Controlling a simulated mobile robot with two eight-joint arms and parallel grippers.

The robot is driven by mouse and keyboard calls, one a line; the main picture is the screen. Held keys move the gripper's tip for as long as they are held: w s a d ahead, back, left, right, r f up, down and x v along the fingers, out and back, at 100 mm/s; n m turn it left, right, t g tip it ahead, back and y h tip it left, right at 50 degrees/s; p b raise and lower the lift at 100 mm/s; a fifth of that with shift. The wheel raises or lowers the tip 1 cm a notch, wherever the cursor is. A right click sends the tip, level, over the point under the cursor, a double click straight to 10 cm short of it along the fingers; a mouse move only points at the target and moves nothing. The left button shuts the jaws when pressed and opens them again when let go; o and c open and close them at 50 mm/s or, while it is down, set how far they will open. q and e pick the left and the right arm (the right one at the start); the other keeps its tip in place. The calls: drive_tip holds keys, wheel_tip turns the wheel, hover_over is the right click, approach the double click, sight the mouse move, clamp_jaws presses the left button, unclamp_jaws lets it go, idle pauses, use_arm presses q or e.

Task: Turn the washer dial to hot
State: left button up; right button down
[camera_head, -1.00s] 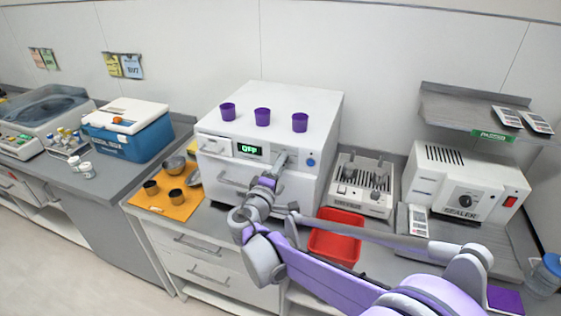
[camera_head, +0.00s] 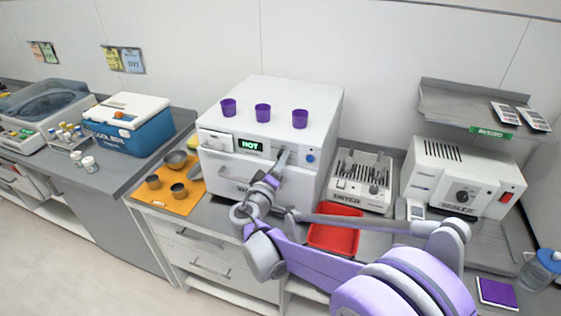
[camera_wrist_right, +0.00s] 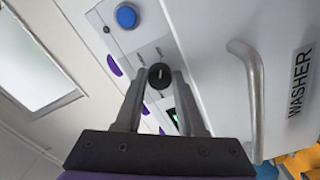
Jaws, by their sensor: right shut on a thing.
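The white washer (camera_head: 225,168) stands on the counter in the middle of the head view. Its small display (camera_head: 250,146) reads HOT in green. My right gripper (camera_head: 283,158) reaches the washer's front panel, to the right of the display. In the right wrist view, the black dial (camera_wrist_right: 160,76) with a light pointer mark sits between the fingertips of my right gripper (camera_wrist_right: 158,84), which is shut on it. The blue button (camera_head: 310,158) is right of the gripper; it also shows in the wrist view (camera_wrist_right: 126,17). My left gripper is not in view.
Several purple cups (camera_head: 263,113) stand on the washer. The dryer (camera_head: 360,180), a red bin (camera_head: 334,232) and the sealer (camera_head: 462,175) are to the right. An orange mat (camera_head: 160,197) with metal cups and a blue cooler box (camera_head: 128,125) are to the left.

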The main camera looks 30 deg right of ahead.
drive_tip(key=c, duration=0.5)
unclamp_jaws()
